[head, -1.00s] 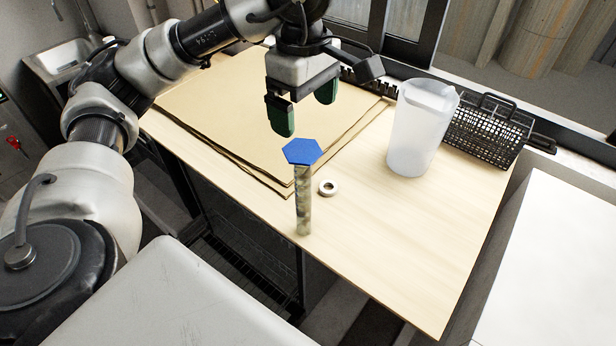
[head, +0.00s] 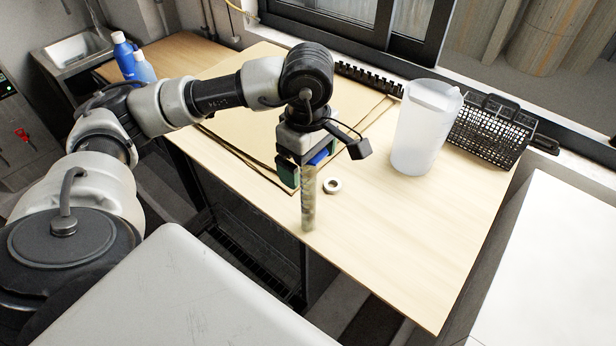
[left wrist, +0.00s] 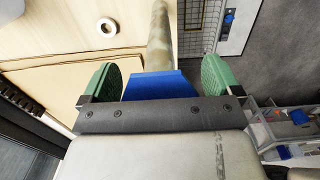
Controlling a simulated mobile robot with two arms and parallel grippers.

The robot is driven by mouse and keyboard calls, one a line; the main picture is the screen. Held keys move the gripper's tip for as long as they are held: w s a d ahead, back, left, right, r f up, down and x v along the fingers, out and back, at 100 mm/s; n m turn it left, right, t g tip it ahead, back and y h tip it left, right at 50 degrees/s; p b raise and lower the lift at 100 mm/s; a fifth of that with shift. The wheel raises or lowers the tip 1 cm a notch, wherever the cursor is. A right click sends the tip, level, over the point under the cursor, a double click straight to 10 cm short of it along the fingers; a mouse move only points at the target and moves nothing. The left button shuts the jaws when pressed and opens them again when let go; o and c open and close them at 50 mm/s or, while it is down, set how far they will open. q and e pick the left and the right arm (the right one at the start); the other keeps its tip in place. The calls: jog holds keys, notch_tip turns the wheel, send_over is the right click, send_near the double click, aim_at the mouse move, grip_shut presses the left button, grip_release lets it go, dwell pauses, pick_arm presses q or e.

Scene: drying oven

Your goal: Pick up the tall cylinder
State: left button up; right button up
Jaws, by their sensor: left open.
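The tall cylinder (head: 308,205) stands upright near the front edge of the wooden table, a mottled grey-green tube with a blue hexagonal cap (head: 320,157). My left gripper (head: 303,172) is at the top of the cylinder. In the left wrist view the open green-padded fingers (left wrist: 160,82) stand on either side of the blue cap (left wrist: 158,85), with gaps visible on both sides. The cylinder body (left wrist: 160,35) extends beyond the cap there. In the head view the gripper hides part of the cap. My right gripper is not in view.
A white ring (head: 332,185) lies just right of the cylinder. A translucent pitcher (head: 424,130) and a black basket (head: 487,130) stand at the right back. Brown sheets (head: 250,128) lie behind the gripper. Blue bottles (head: 125,58) stand at the far left. The table's right front is clear.

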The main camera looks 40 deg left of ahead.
pick_arm(q)
jog(key=c, duration=1.4)
